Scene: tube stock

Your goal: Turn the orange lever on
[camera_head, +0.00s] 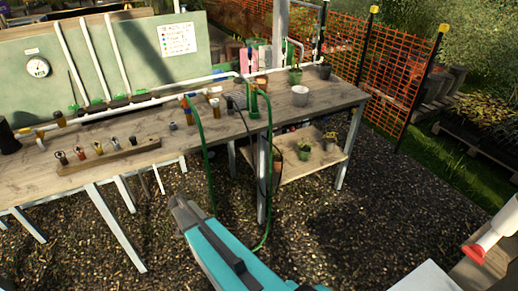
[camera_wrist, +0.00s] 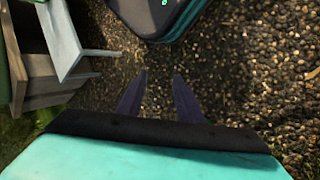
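My gripper (camera_head: 180,207) is in front of the wooden bench, over the gravel and apart from the bench. In the wrist view its two dark fingers (camera_wrist: 160,82) stand apart with only gravel between them, so it is open and empty. A white pipe (camera_head: 150,104) runs along the bench with small fittings on it. Small orange-yellow pieces show near the pipe, one at the left (camera_head: 60,118) and one near the green hose (camera_head: 185,101). They are too small to tell which, if any, is the orange lever. No lever shows in the wrist view.
A wooden rack (camera_head: 110,156) with several small fittings lies on the bench. Green hoses (camera_head: 204,150) hang over the front edge near my arm. Pots (camera_head: 300,95) stand at the right end. A red-and-white item (camera_head: 480,248) is at lower right. Gravel in front is open.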

